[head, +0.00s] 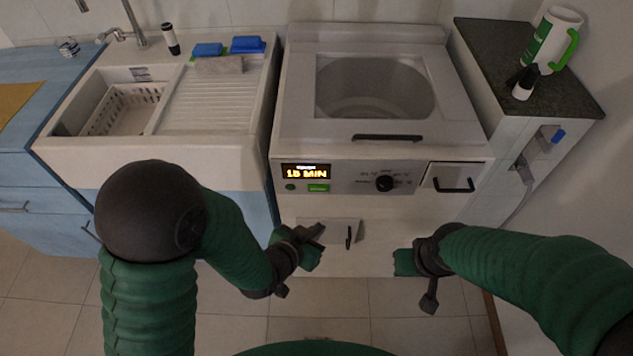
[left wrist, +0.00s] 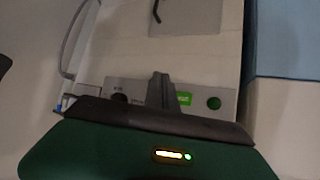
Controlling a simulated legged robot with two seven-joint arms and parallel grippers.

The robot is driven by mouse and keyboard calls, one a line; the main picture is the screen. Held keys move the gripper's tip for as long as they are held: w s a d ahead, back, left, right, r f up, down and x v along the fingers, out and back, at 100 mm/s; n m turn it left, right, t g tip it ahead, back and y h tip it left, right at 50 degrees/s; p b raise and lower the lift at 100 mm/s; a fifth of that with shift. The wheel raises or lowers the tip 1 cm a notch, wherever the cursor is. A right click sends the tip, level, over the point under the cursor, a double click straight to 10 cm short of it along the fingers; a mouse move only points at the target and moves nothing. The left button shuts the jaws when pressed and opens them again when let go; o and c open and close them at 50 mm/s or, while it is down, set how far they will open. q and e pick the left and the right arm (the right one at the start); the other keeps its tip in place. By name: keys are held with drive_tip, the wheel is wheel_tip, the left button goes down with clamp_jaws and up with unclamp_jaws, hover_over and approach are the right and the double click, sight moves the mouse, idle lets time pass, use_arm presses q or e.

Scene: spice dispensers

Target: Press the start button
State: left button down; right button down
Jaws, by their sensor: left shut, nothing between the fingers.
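The white top-loading washing machine (head: 459,116) has a front control panel (head: 345,178). On it are a lit display (head: 306,172) reading about "15 MIN", a bright green rectangular button (head: 318,188), a small round dark-green button (head: 290,187) and a black knob (head: 384,183). Which one is marked start is too small to read. My left gripper (head: 314,232) is shut and empty, below the panel in the head view. In the left wrist view its dark fingers (left wrist: 162,88) appear beside the green rectangle (left wrist: 183,98) and round button (left wrist: 214,103). My right gripper (head: 429,300) hangs low at right; its jaws are unclear.
A drawer with a black handle (head: 453,185) is right of the knob. A lower flap (head: 330,233) sits behind my left gripper. Tiled floor is below.

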use_arm(q)
approach(324, 192)
drive_tip(key=w+f, duration=0.1)
drive_tip(key=d+f, duration=0.1)
drive_tip(key=w+d+f+p, duration=0.1)
drive_tip(key=f, duration=0.1)
drive_tip(key=shift+w, duration=0.3)
use_arm(e)
drive_tip(key=shift+s+a+r, duration=0.2)
drive_tip(key=shift+s+r, duration=0.15)
drive_tip(key=shift+r, duration=0.35)
use_arm(q)
drive_tip(key=shift+d, duration=0.1)
drive_tip(key=shift+w+r, duration=0.1)
idle(1.2)
drive_tip(key=shift+w, duration=0.3)
use_arm(e)
drive_tip(key=shift+r, duration=0.1)
use_arm(q)
drive_tip(key=shift+w, duration=0.35)
idle(0.4)
idle(0.4)
drive_tip(key=shift+s, duration=0.8)
